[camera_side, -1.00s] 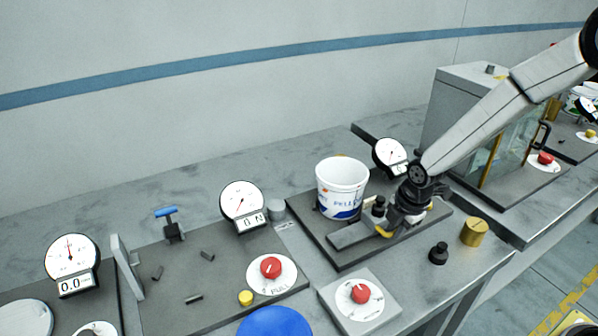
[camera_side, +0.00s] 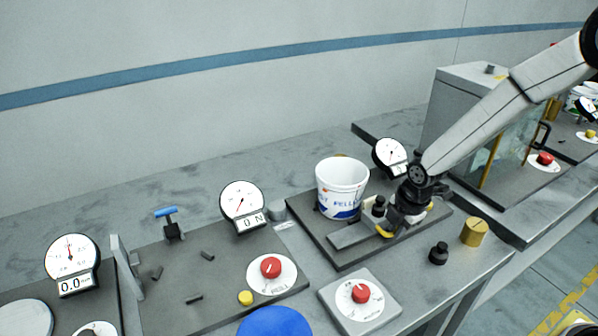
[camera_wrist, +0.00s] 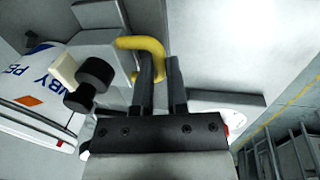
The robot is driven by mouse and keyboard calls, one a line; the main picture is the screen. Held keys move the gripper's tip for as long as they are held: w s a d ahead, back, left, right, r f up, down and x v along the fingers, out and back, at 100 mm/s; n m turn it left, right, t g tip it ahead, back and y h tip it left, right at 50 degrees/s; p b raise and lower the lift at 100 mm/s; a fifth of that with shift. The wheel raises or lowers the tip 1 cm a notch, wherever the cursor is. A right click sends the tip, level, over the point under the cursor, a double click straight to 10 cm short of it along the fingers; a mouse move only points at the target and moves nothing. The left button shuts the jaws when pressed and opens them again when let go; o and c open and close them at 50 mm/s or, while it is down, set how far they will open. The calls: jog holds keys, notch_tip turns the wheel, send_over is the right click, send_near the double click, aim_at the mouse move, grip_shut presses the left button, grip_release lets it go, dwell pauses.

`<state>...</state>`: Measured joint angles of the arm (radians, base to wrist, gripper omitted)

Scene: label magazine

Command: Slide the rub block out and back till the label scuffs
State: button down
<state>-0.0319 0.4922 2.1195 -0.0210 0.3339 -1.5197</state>
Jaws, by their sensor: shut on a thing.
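A white tub (camera_side: 342,180) with a blue-lettered label stands upright on a dark base plate (camera_side: 345,252); its label also shows in the wrist view (camera_wrist: 40,82). The rub block, with a cream pad (camera_side: 367,204) and a black knob (camera_side: 379,203), sits at the tub's right side. In the wrist view the cream pad (camera_wrist: 63,69) is close to the tub; I cannot tell whether they touch. My gripper (camera_side: 392,226) is low over the plate, shut on the block's yellow handle (camera_wrist: 145,47). Its fingers (camera_wrist: 162,72) partly hide the handle. I see no clear scuff.
A dial gauge (camera_side: 389,154) stands behind my gripper. A black weight (camera_side: 439,253) and a brass cylinder (camera_side: 474,232) stand to the right, near the bench edge. A red knob (camera_side: 361,294) on a grey box is in front. A glass-sided cabinet (camera_side: 480,115) stands behind my arm.

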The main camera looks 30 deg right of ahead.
jog(key=a, duration=0.7)
jog(key=shift+a, duration=0.35)
jog(key=c, duration=0.6)
grip_release()
jog(key=shift+c, duration=0.2)
jog(key=shift+r, duration=0.15)
notch_tip(320, 180, up, 7)
jog(key=s, duration=0.1)
jog(key=shift+s+r, duration=0.2)
jog(key=shift+s, duration=0.1)
